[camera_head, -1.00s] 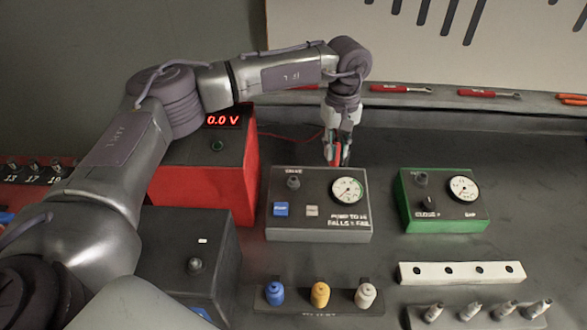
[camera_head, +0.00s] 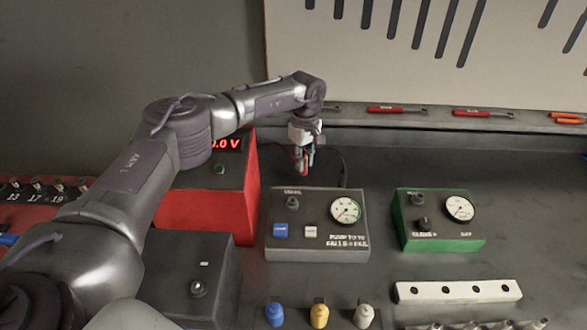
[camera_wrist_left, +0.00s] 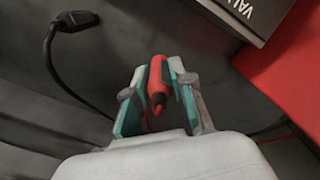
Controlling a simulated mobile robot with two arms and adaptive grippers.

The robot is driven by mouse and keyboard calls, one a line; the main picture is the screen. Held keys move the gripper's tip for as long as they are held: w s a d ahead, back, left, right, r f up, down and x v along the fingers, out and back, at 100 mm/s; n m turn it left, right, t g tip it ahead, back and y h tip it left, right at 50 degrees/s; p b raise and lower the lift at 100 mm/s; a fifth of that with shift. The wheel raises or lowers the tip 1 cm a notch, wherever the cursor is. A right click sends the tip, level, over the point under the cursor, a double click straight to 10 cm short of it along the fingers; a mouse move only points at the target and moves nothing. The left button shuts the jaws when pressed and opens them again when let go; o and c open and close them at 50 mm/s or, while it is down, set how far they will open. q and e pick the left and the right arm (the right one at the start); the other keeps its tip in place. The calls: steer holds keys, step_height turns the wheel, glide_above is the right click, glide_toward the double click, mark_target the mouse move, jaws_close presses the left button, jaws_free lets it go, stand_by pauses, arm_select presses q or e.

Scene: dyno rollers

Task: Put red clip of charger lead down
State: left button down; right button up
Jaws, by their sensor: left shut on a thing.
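My left gripper (camera_head: 304,168) points down behind the grey gauge box, to the right of the red charger (camera_head: 222,208). It is shut on the red clip (camera_head: 303,160) of the charger lead. In the left wrist view the red clip (camera_wrist_left: 157,84) sits between the teal finger pads of the gripper (camera_wrist_left: 157,92). A thin red wire shows on the floor of the bench at the right of that view. Whether the clip touches the bench cannot be told. The charger's display is partly hidden by my arm.
A black lead with a black clip (camera_wrist_left: 78,20) lies near the gripper; its cable also shows in the head view (camera_head: 344,170). The grey gauge box (camera_head: 318,250) and green gauge box (camera_head: 440,232) stand in front. The bench behind the green box is clear.

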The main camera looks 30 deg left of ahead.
arm_select(q)
steer(key=a+f, duration=0.1)
steer(key=a, duration=0.1)
steer(key=shift+s+a+f+p, duration=0.3)
steer(key=shift+f+p, duration=0.05)
step_height(320, 180, down, 3)
steer(key=shift+f+p, duration=0.1)
steer(key=shift+p, duration=0.55)
steer(key=shift+f, duration=0.45)
steer(key=shift+f, duration=0.1)
steer(key=c, duration=1)
jaws_free()
